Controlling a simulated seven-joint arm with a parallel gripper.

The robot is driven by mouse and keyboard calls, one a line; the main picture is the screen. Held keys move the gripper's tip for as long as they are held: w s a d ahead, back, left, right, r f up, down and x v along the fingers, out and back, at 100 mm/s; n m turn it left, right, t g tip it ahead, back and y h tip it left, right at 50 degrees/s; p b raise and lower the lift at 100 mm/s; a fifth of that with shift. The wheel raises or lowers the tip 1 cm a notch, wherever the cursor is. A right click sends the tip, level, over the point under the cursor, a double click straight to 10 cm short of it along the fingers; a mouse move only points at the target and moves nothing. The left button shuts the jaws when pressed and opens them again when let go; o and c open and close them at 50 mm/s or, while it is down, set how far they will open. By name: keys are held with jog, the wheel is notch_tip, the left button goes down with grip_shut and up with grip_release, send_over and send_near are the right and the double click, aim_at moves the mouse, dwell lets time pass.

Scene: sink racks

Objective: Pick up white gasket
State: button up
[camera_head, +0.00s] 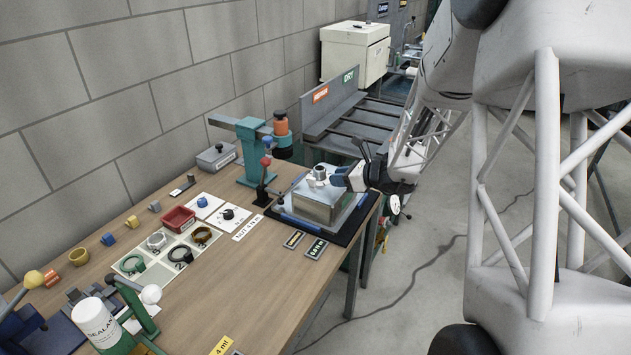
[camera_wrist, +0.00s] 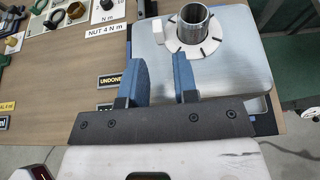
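A white ring with dark radial marks, which looks like the white gasket (camera_wrist: 178,44), lies around a short upright metal tube (camera_wrist: 195,20) on top of a metal box (camera_wrist: 236,75). A small white block or tab stands out at its left side. In the head view the gasket (camera_head: 317,184) shows small on the box (camera_head: 318,208). My gripper (camera_wrist: 160,62) is open, its two blue fingers apart with nothing between them. It is above the box's near left part, close to the gasket's near side. In the head view my gripper (camera_head: 340,179) is just right of the tube.
A green press (camera_head: 248,155) and a red-knobbed lever (camera_head: 265,180) stand left of the box. A tray (camera_head: 160,272) with several coloured rings and a red bin (camera_head: 178,219) are further left. Small label plates (camera_head: 315,249) lie before the box. The table's front is mostly clear.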

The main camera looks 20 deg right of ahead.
aim_at(315, 179)
jog(key=shift+x, duration=1.05)
jog(key=shift+x, duration=2.65)
jog(key=shift+s+a+f, duration=0.1)
jog(key=shift+s, duration=0.05)
grip_shut()
